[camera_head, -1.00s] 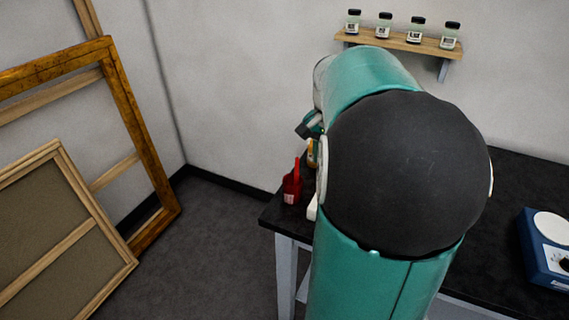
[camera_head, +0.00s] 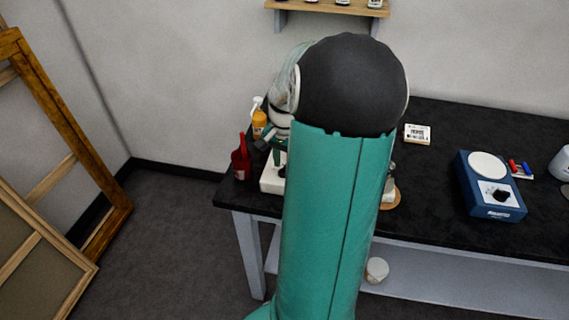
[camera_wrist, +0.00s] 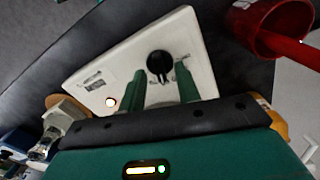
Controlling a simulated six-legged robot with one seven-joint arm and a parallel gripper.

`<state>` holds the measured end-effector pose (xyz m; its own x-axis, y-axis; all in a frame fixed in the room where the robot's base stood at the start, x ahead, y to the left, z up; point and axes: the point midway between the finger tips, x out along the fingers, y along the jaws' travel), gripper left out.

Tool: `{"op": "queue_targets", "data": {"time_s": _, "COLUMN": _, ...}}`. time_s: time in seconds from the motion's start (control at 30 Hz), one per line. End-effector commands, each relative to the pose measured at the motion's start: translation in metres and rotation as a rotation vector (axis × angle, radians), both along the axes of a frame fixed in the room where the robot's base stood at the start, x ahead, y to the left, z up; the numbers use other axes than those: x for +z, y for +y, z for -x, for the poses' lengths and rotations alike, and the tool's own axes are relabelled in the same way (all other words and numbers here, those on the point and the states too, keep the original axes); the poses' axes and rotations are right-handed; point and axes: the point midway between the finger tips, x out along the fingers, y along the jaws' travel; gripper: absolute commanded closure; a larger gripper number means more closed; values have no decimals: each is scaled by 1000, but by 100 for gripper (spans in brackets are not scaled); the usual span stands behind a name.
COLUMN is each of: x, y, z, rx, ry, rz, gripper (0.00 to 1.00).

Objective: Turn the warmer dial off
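The white warmer (camera_wrist: 97,62) fills the middle of the wrist view, tilted in the picture. In the head view the warmer (camera_head: 270,180) is at the left end of the table, partly hidden by my arm.
A red container (camera_head: 241,163) and an orange bottle (camera_head: 259,122) stand close to the warmer. A blue device with a white disc (camera_head: 488,165) is on the right of the black table (camera_head: 450,130). Wooden frames (camera_head: 70,125) lean at the left.

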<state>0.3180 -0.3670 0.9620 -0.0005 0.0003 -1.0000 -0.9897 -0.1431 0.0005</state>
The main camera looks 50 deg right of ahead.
Motion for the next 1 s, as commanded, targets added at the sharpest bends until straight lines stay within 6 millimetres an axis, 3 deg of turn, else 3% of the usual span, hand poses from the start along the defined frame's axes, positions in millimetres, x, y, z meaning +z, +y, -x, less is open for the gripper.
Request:
{"op": "queue_targets", "data": {"time_s": 0.13, "x": -11, "y": 0, "z": 0, "rx": 2, "ry": 0, "rz": 0, "gripper": 67}}
{"op": "queue_targets", "data": {"time_s": 0.4, "x": -13, "y": 0, "z": 0, "rx": 2, "ry": 0, "rz": 1, "gripper": 67}}
{"op": "queue_targets", "data": {"time_s": 0.6, "x": -12, "y": 0, "z": 0, "rx": 1, "ry": 0, "rz": 1, "gripper": 100}}
{"op": "queue_targets", "data": {"time_s": 1.0, "x": -12, "y": 0, "z": 0, "rx": 41, "ry": 0, "rz": 1, "gripper": 100}}
